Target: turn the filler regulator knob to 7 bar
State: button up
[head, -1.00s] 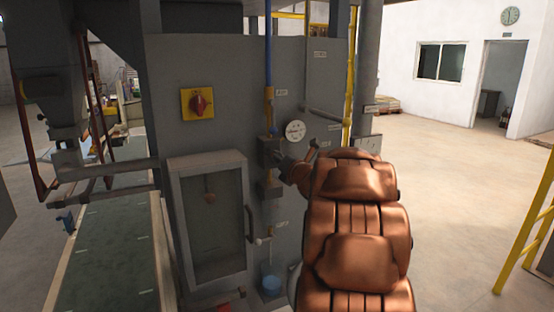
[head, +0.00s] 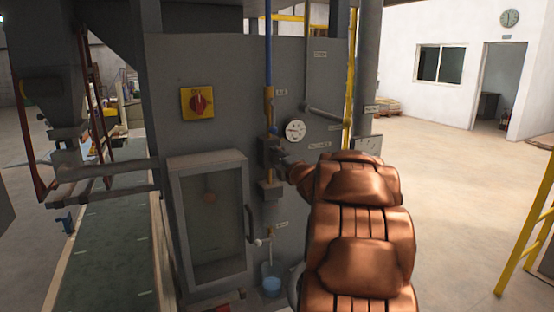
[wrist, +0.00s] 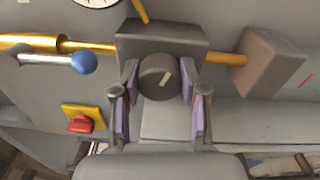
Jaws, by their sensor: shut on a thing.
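The regulator knob (wrist: 158,78) is a dark round knob with a pale mark on its face, on the front of the grey regulator block (wrist: 195,36). My gripper (wrist: 158,82) is shut on the knob, one finger on each side of it. In the head view my gripper (head: 288,167) reaches the regulator block (head: 266,150), and my arm hides the knob. The round white pressure gauge (head: 295,130) is on the panel just above and right of the block. Its reading is too small to tell. Only the gauge's lower edge (wrist: 97,2) shows in the wrist view.
A blue-ended valve lever (wrist: 83,63) is beside the block. A yellow and red switch (head: 198,103) is on the panel. A framed glass door (head: 208,225) stands below. A yellow pipe (head: 350,75) runs at the right. Open floor lies right of the machine.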

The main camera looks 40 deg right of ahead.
jog(key=m+p, duration=0.1)
jog(key=m, duration=0.3)
jog(key=shift+m, duration=0.4)
jog(key=m+p, duration=0.1)
jog(key=m, duration=0.3)
jog(key=shift+m, duration=0.3)
jog(key=m+p, duration=0.1)
jog(key=m, duration=0.3)
jog(key=shift+m+h+p, duration=0.3)
jog(key=shift+m, duration=0.1)
jog(key=m, duration=0.4)
jog(key=shift+m+p, duration=0.3)
jog(key=shift+p, duration=0.1)
jog(key=m+b, duration=0.1)
jog(key=m, duration=0.3)
jog(key=shift+a+f+m, duration=0.1)
jog(key=shift+f+m, duration=0.05)
jog(key=shift+m, duration=0.15)
jog(key=m+b, duration=0.2)
jog(key=shift+w+f+m+g, duration=0.1)
jog(key=shift+f+m+g, duration=0.05)
jog(key=shift+m+g, duration=0.2)
jog(key=m+b, duration=0.3)
jog(key=shift+r+m+b, duration=0.2)
jog(key=shift+m+b, duration=0.4)
jog(key=shift+m, duration=0.75)
